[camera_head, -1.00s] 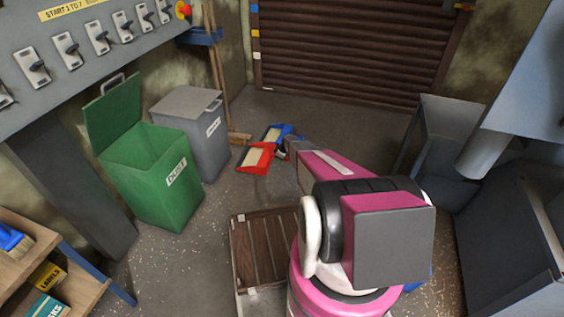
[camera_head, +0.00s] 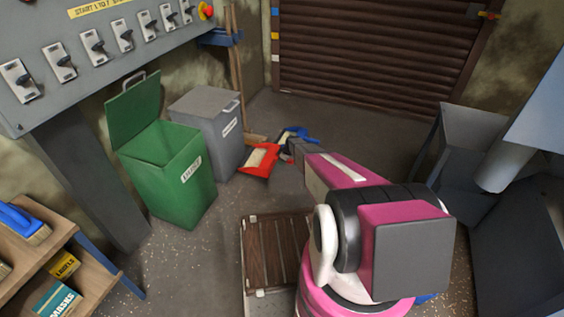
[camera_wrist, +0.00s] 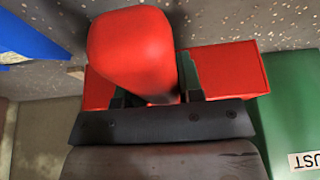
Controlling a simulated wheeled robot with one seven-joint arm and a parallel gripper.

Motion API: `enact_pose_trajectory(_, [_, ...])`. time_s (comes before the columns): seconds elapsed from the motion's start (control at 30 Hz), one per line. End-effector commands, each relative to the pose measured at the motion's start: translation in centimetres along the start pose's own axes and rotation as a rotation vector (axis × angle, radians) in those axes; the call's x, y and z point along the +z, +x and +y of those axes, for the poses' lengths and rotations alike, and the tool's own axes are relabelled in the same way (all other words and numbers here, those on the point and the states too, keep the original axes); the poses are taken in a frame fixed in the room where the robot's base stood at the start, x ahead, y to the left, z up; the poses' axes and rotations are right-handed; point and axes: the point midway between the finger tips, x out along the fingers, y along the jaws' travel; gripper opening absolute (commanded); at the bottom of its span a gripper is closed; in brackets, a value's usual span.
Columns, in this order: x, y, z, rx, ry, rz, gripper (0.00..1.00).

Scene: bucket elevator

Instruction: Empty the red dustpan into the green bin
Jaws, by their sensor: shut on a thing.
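The red dustpan (camera_head: 260,160) with a pale load in its pan shows beyond my arm, left of my gripper (camera_head: 289,150). In the wrist view my gripper (camera_wrist: 158,100) is shut on the dustpan's red handle (camera_wrist: 135,50), and the red pan (camera_wrist: 230,78) spreads out behind the fingers. The green bin (camera_head: 170,185) stands to the left with its lid (camera_head: 133,108) tilted up and open. Its green side (camera_wrist: 290,100) also shows at the right of the wrist view, close to the pan. What lies in the pan is hidden in the wrist view.
A grey lidded bin (camera_head: 207,140) stands between the green bin and the back wall. A blue dustpan (camera_head: 295,135) is on the floor behind the red one. A wooden pallet (camera_head: 277,252) lies in front.

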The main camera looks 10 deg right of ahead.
Motion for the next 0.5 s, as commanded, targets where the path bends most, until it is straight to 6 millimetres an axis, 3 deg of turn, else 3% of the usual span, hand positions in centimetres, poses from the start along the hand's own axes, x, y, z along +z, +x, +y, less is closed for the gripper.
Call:
enact_pose_trajectory(0.17, [-0.2, -0.6, -0.1, 0.003, 0.005, 0.001, 0.01])
enact_pose_trajectory(0.27, [-0.9, -2.3, -0.3, 0.011, 0.023, 0.002, 0.01])
enact_pose_trajectory(0.5, [-4.2, -10.9, -1.2, 0.053, 0.12, 0.002, 0.01])
